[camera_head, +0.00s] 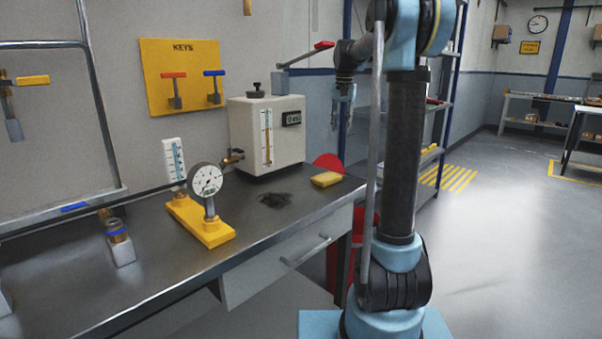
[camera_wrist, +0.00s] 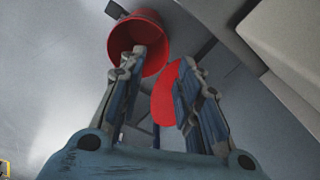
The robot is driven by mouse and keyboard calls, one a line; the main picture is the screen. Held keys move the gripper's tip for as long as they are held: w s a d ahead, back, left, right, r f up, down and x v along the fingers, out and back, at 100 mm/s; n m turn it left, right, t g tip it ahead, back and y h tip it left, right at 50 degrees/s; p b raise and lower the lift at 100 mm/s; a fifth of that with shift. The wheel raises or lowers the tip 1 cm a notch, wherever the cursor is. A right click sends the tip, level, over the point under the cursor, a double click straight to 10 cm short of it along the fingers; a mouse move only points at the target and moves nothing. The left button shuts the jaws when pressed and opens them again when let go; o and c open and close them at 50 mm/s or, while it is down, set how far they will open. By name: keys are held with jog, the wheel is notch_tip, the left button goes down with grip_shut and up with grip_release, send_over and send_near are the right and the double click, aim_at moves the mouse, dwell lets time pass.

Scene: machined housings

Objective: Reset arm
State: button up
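My arm rises at the right of the head view and bends back at the top. My gripper (camera_head: 344,104) hangs pointing down beyond the workbench (camera_head: 150,295), past its right end and near the shelving. In the wrist view my gripper (camera_wrist: 160,75) has its two fingers apart, with nothing between them. It is open and empty. A red bucket (camera_wrist: 146,30) and a red round lid or disc (camera_wrist: 165,92) show beyond the fingers, well below and not touched.
The bench holds a white gauge box (camera_head: 267,140), a dial gauge on a yellow base (camera_head: 205,225), a yellow sponge (camera_head: 326,179) and a small metal housing (camera_head: 121,248). A yellow key board (camera_head: 182,75) hangs on the wall. Shelving (camera_head: 448,90) stands behind my arm. Floor at right is clear.

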jog(key=s+d+f+n, duration=0.1)
jog(key=s+f, duration=0.2)
jog(key=s, duration=1.1)
jog(key=s+f+n, duration=0.1)
jog(key=s+f, duration=1)
jog(key=s, duration=0.3)
jog(key=s+d+f+n+t, duration=0.1)
jog(key=s+f+n, duration=0.1)
jog(key=s+f, duration=1)
jog(key=s, duration=0.2)
jog(key=shift+s+d+n+t, duration=0.2)
jog(key=shift+s+n+t, duration=0.1)
jog(key=shift+s, duration=0.05)
